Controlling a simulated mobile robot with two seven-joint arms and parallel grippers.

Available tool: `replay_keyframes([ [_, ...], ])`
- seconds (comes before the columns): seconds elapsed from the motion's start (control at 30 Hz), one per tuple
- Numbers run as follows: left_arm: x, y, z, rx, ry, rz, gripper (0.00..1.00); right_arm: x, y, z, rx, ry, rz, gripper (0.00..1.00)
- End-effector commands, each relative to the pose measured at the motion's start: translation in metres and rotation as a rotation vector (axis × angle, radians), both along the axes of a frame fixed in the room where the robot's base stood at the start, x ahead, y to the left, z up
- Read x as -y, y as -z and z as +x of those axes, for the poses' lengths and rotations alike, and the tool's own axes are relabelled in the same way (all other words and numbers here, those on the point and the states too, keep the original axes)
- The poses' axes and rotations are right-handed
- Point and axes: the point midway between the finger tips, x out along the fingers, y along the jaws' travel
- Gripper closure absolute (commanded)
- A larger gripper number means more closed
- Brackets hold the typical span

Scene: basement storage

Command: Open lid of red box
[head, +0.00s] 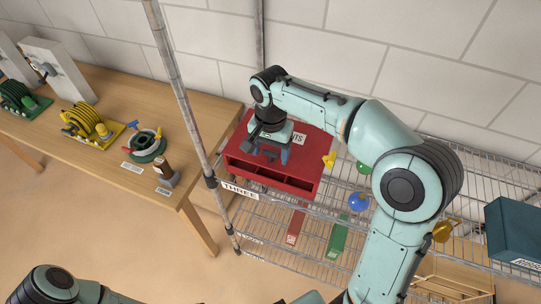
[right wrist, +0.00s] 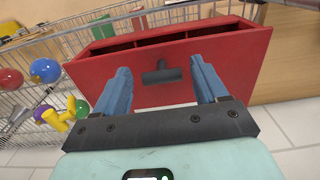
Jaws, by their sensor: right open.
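The red box (head: 318,152) stands on the wire shelf in the head view, with part of a white label showing on its top and dark openings along its near side. It also fills the upper right wrist view (right wrist: 235,52), where a dark handle (right wrist: 162,73) sticks out from its red panel. My right gripper (head: 270,148) is over the box, and its arm hides part of the top. In the right wrist view, its blue fingers (right wrist: 160,66) are apart, one on each side of the handle, with gaps visible. My left gripper is out of view.
The wire shelf (head: 245,215) carries a blue ball (head: 358,202), a yellow item (head: 329,160) and a dark teal box (head: 514,232). A metal post (head: 180,90) stands left of the red box. A wooden table (head: 115,165) with hose reels is further left.

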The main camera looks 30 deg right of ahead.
Motion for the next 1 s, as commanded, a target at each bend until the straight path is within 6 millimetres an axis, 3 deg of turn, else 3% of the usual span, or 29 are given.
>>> replay_keyframes([
  [0.17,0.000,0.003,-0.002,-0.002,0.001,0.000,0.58,0.000,0.016,0.000,-0.001,0.000,0.000,0.28],
  [0.47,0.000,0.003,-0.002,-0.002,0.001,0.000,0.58,0.000,0.018,0.000,0.001,0.000,0.001,0.28],
  [0.5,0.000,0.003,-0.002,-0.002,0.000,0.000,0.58,0.000,0.018,0.000,0.001,0.000,0.001,0.31],
  [0.7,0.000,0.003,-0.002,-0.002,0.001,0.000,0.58,0.000,0.018,0.000,0.001,0.000,0.001,0.96],
  [0.73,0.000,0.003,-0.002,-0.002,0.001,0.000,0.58,0.000,0.018,0.000,0.001,0.000,0.001,1.00],
  [1.0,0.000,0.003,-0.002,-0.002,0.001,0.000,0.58,0.005,0.012,-0.007,0.002,0.001,-0.001,1.00],
])
